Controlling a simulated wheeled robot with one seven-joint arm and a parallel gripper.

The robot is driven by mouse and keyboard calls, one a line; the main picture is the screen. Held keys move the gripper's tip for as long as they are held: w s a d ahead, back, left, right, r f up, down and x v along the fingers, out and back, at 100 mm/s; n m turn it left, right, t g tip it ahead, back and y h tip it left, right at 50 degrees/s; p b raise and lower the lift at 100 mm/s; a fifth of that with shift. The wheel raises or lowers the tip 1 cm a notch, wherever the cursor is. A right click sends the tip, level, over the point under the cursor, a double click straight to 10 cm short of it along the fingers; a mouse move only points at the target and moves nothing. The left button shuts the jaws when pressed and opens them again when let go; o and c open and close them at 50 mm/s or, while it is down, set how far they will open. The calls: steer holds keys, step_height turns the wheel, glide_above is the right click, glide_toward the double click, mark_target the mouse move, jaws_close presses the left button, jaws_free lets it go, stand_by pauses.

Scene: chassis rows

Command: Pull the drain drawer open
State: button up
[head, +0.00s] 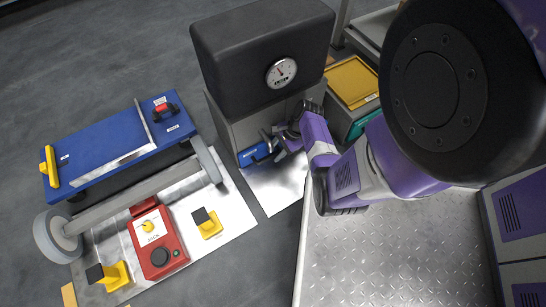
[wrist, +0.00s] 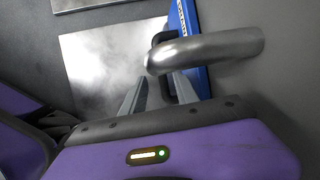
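The blue drain drawer (head: 256,154) shows low on the grey cabinet (head: 229,122) under the dark tank. In the wrist view its blue front (wrist: 188,22) stands edge-on with a partly readable label. A black handle (wrist: 157,40) on it is partly hidden behind a bent silver pipe (wrist: 215,46). My gripper (head: 276,142) is close in front of the drawer. In the wrist view its two grey fingers (wrist: 160,90) are apart, with the handle near their tips. I cannot tell whether they touch it.
The black tank (head: 262,50) with a round gauge (head: 281,73) overhangs the cabinet. A yellow-topped bin (head: 352,82) stands right of it. A blue panel (head: 120,140) and a red jack box (head: 158,243) lie left. A pale floor plate (head: 272,190) lies clear before the drawer.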

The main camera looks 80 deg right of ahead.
steer(key=shift+b+x, duration=0.4)
steer(key=shift+x, duration=0.65)
jaws_close()
steer(key=shift+s, duration=0.1)
steer(key=shift+a, duration=0.15)
stand_by(0.5)
